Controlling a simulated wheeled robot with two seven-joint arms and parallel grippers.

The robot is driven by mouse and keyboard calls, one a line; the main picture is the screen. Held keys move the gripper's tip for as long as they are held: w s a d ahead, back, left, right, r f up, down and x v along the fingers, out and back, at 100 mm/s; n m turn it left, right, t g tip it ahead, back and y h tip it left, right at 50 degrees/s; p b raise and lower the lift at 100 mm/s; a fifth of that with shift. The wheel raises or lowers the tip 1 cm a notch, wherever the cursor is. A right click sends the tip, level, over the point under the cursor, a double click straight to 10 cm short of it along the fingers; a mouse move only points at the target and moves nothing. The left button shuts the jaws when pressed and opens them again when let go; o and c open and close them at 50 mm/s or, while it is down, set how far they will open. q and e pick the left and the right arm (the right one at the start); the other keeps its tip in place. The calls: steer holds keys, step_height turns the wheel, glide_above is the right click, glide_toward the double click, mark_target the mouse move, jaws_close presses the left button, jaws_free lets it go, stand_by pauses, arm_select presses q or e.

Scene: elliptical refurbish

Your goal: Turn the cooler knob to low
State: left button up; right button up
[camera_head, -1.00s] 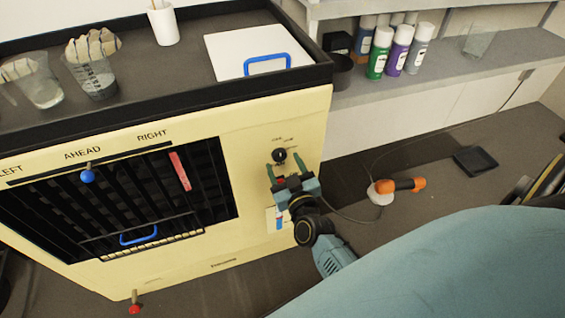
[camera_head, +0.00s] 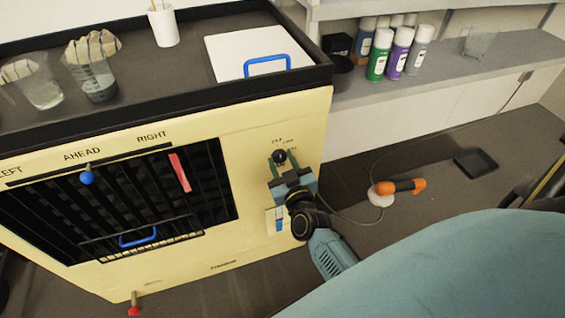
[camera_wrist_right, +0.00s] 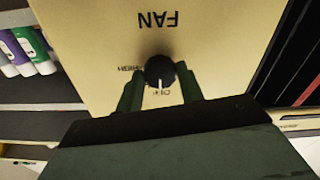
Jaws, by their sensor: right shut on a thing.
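The cooler (camera_head: 240,150) is a cream cabinet with a dark grille. Its black round knob (camera_head: 280,157) sits at the upper right of the front panel and also shows in the right wrist view (camera_wrist_right: 159,71). There the panel appears upside down, with FAN, HIGH and OFF lettering, and the knob's white mark points towards OFF. My right gripper (camera_head: 281,163) is at the knob, with a green finger on each side of it. In the right wrist view its fingers (camera_wrist_right: 160,88) close around the knob. My left gripper is not in view.
A black-rimmed top holds glass cups (camera_head: 95,80), a white cup (camera_head: 163,24) and a white board with a blue handle (camera_head: 268,64). Spray cans (camera_head: 380,55) stand on the shelf at right. An orange tool (camera_head: 400,187) lies on the floor.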

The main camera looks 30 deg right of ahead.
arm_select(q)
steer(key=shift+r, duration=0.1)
arm_select(e)
steer(key=m+p, duration=0.1)
steer(key=m, duration=0.2)
steer(key=m+p, duration=0.1)
steer(key=m, duration=0.2)
steer(key=shift+m, duration=0.4)
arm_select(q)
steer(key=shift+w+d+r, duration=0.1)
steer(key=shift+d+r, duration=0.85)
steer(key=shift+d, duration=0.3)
arm_select(e)
steer(key=shift+m, duration=0.8)
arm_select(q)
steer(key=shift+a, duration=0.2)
arm_select(e)
steer(key=o, duration=1)
arm_select(q)
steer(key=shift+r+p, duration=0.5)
steer(key=shift+p, duration=0.05)
arm_select(e)
steer(key=v, duration=1.3)
steer(key=shift+s+a, duration=0.15)
steer(key=shift+a, duration=0.05)
